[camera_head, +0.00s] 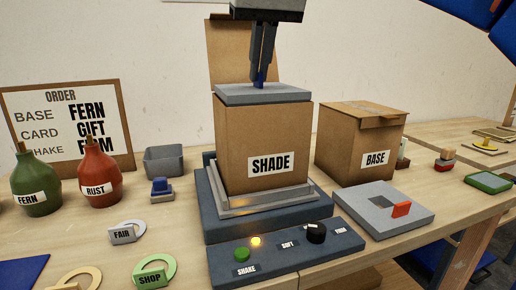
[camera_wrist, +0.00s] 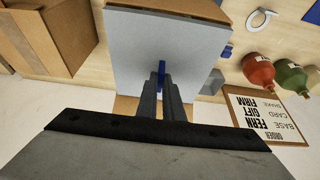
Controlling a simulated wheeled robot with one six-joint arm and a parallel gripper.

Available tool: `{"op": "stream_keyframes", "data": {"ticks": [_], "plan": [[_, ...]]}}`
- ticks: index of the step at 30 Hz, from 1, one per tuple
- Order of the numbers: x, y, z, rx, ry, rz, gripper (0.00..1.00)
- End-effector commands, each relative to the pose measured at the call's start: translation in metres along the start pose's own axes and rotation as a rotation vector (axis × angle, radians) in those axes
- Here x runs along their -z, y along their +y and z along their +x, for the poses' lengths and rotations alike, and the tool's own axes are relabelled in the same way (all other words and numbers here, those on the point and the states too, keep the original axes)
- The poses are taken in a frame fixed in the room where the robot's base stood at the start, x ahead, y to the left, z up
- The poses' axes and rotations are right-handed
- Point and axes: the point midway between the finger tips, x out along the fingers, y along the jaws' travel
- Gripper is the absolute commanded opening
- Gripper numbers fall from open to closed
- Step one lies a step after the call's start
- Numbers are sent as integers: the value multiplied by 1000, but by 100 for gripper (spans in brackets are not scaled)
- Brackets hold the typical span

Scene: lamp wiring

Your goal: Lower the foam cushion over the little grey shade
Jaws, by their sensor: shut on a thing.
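My gripper (camera_head: 260,82) is shut on the blue grip tab (camera_head: 260,79) of a flat grey foam cushion (camera_head: 235,95). The cushion lies level across the open top of the cardboard box marked SHADE (camera_head: 250,140); I cannot tell whether it rests on the rim or hangs just above it. In the wrist view, my gripper (camera_wrist: 163,85) holds the tab (camera_wrist: 162,68) near the middle of the cushion (camera_wrist: 135,50). The little grey shade is not visible; the cushion and box walls hide the inside.
The SHADE box stands on a grey tray on a dark shaker (camera_head: 220,228) with a green button, a lit yellow lamp and a black knob. Its raised flap (camera_head: 235,50) stands behind. The BASE box (camera_head: 350,150) and a grey slab with a red tab (camera_head: 370,210) are right; bottles (camera_head: 100,178) left.

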Motion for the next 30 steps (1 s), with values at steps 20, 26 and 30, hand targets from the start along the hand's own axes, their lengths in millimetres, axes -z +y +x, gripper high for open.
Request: {"op": "stream_keyframes", "data": {"ticks": [20,26,30], "plan": [[-2,0,5,0,0,0,0],[-4,0,9,0,1,0,0],[-5,0,12,0,0,0,0]]}}
